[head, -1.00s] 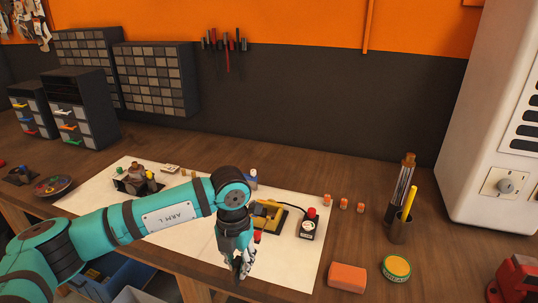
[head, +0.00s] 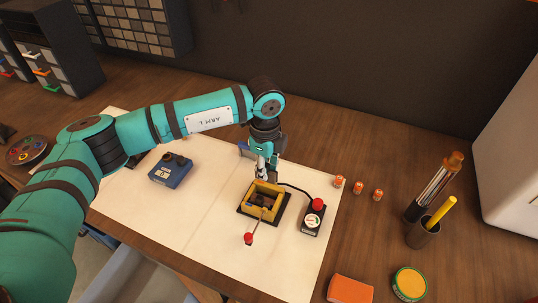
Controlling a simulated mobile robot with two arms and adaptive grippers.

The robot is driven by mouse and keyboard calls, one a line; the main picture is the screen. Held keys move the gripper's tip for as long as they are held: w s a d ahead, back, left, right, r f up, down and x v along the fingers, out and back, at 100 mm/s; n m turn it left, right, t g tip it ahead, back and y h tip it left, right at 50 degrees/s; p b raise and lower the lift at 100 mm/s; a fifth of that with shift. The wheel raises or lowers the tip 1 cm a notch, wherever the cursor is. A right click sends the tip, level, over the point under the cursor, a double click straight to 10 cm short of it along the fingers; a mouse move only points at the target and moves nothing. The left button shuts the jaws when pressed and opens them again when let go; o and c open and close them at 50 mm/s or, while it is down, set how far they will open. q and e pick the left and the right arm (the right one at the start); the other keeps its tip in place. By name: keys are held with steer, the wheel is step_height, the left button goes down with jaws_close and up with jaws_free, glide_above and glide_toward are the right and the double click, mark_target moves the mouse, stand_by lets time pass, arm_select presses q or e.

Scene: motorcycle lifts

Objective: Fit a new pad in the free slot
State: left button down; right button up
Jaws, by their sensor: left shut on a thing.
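My left gripper (head: 262,177) points down at the back edge of a yellow fixture (head: 250,203) on a dark base. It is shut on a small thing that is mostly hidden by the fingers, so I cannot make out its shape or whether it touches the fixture. The fixture is open at the top with a dark inside; I cannot make out its slots or any pad there. A lever with a red knob (head: 248,239) sticks out from its front. My right gripper is not in view.
A black box with a red button and dial (head: 312,218) stands right of the fixture, joined by a cable. A blue box (head: 171,170) is at left. Several small orange pieces (head: 358,188), an orange block (head: 350,290), a round tin (head: 409,283) and a pen cup (head: 422,234) lie right.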

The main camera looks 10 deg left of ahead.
mark_target(266, 185)
arm_select(q)
steer(key=shift+w+f, duration=0.1)
steer(key=shift+f, duration=0.2)
steer(key=shift+f+b, duration=0.7)
steer(key=shift+f, duration=0.15)
steer(key=shift+f+b, duration=0.8)
steer(key=shift+f, duration=0.25)
steer(key=shift+f+b, duration=1.05)
steer(key=shift+f, duration=0.3)
steer(key=c, duration=1.2)
jaws_free()
steer(key=o, duration=0.4)
steer(key=shift+f, duration=0.1)
